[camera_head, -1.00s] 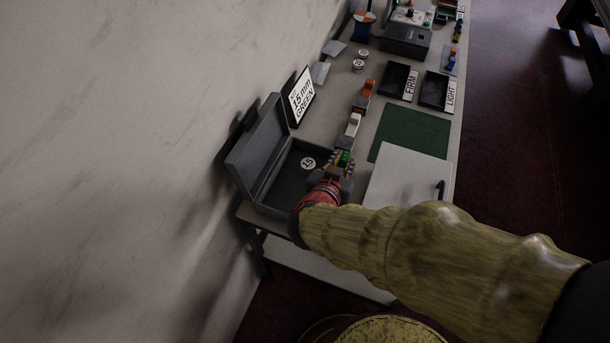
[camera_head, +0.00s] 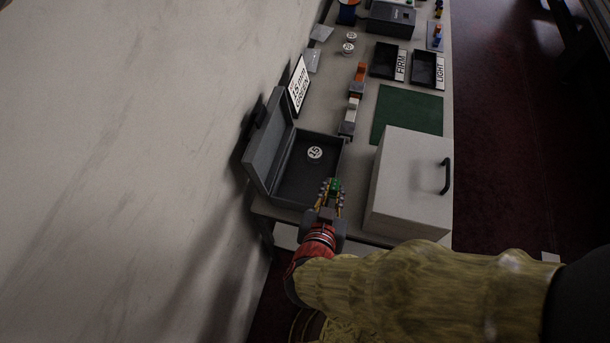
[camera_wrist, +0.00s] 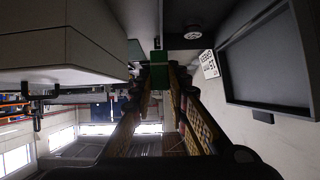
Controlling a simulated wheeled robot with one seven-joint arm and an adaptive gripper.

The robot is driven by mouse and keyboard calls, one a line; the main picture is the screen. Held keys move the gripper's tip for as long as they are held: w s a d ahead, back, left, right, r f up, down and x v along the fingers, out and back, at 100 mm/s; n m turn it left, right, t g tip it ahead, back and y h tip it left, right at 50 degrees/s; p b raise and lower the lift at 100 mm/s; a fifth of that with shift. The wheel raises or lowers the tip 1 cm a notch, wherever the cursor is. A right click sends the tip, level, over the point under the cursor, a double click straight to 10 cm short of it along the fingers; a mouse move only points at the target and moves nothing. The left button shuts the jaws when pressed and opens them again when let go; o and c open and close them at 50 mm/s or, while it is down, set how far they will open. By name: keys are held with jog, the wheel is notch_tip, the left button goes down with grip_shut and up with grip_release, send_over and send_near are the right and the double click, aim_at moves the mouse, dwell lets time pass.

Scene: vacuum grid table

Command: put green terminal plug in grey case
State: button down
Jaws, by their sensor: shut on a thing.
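The green terminal plug (camera_head: 335,185) is held between the fingertips of my gripper (camera_head: 331,192), which is shut on it. The plug also shows as a green block (camera_wrist: 159,70) between the fingers in the wrist view. The grey case (camera_head: 268,151) stands open at the table's near left, its lid raised on the wall side. A round disc marked 15 (camera_head: 315,153) lies on its floor. My gripper is at the near right part of the case in the head view; its height above the rim is hard to tell. The disc also shows in the wrist view (camera_wrist: 192,34).
A light grey box with a dark handle (camera_head: 410,185) stands close right of my gripper. A green mat (camera_head: 408,115), orange and white blocks (camera_head: 354,103), trays marked FIRM (camera_head: 387,62) and LIGHT (camera_head: 427,69), and a 15 mm GREEN sign (camera_head: 299,85) lie beyond.

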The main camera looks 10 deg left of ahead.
jog(key=w+a+f+b, duration=0.2)
jog(key=w+a+f, duration=0.2)
jog(key=w+a+f+b, duration=0.3)
jog(key=w+f, duration=0.1)
jog(key=shift+w+a+f, duration=0.3)
jog(key=shift+w+a, duration=0.05)
jog(key=shift+w, duration=0.05)
jog(key=shift+w+a+f+b, duration=0.1)
jog(key=shift+w+f+b, duration=0.05)
jog(key=shift+f+b, duration=0.7)
jog(key=shift+w+a+f+b, duration=0.15)
jog(key=shift+f+b, duration=0.45)
jog(key=shift+f, duration=0.45)
jog(key=shift+f, duration=0.1)
jog(key=c, duration=1.7)
grip_release()
jog(key=shift+c, duration=0.2)
